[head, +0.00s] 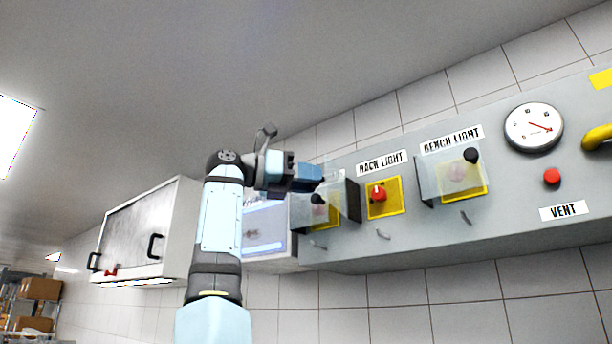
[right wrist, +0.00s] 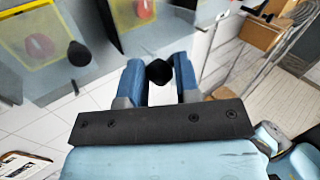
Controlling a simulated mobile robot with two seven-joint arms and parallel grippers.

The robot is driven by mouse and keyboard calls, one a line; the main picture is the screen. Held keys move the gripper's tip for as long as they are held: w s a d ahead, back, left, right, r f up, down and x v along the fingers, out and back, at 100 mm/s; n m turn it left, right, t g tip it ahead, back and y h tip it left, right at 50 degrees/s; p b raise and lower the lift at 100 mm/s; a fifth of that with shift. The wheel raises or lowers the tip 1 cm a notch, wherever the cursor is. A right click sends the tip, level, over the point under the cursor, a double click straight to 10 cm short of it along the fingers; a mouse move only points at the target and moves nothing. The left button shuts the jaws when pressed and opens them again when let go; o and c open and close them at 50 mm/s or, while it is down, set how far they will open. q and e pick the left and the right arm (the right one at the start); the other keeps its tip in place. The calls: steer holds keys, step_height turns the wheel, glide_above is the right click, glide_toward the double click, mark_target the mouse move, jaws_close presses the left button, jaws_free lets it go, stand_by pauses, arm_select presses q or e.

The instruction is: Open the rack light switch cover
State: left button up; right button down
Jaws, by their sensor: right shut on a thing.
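The rack light switch is a red knob (head: 377,195) on a yellow-edged plate, under its RACK LIGHT label (head: 381,163) in the head view. Nothing covers its front. Its clear cover (head: 343,188) stands swung out to the left, beside a dark side piece. My right gripper (head: 312,173) is at the cover's outer edge, left of the switch. In the right wrist view my right gripper (right wrist: 159,85) is shut on a black knob (right wrist: 159,72) between its blue fingers. My left gripper is in neither view.
The bench light cover (head: 448,172) is closed over its switch, right of the rack light. Another covered switch (head: 318,212) sits to the left, partly behind the open cover. A gauge (head: 533,127), a red vent button (head: 552,176) and a yellow handle (head: 598,137) are further right.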

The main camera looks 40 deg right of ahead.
steer(key=shift+d, duration=0.15)
steer(key=c, duration=1.1)
jaws_free()
steer(key=shift+o, duration=1)
steer(key=shift+w+d+f, duration=0.15)
steer(key=shift+w+d, duration=0.05)
steer(key=shift+d, duration=0.2)
steer(key=shift+s+a, duration=0.1)
steer(key=v, duration=1.4)
steer(key=shift+s, duration=0.1)
